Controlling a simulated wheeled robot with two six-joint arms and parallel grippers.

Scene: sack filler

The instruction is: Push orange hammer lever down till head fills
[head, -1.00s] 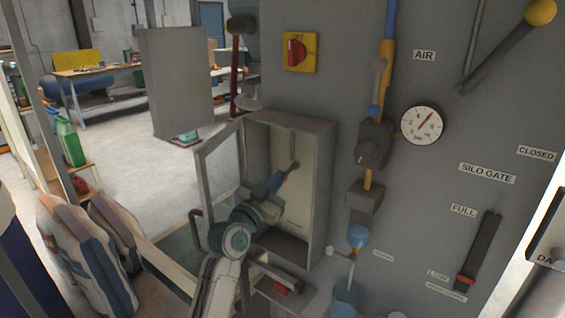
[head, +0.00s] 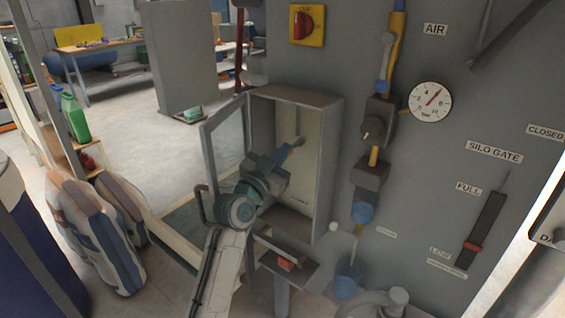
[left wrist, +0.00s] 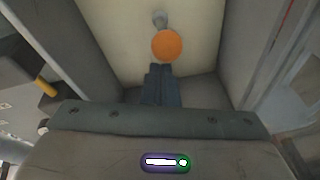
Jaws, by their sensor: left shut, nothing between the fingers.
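In the left wrist view, a round orange pad (left wrist: 166,46) shows below a small grey knob against the pale back wall of an open cabinet (head: 333,150). It seems to be the hammer lever's end; its orange face is not clear in the head view. My left gripper (head: 284,156) reaches into the cabinet with its fingers shut and empty. In the left wrist view the fingertips (left wrist: 162,69) sit just below the pad; I cannot tell if they touch it. The red level marker (head: 473,247) sits in its slot a little above LOW. My right gripper is not in view.
The cabinet's glazed door (head: 228,145) stands open on the left. A blue valve (head: 362,212), pipes and an air gauge (head: 430,101) are on the wall to the right. Filled sacks (head: 97,230) stand at lower left.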

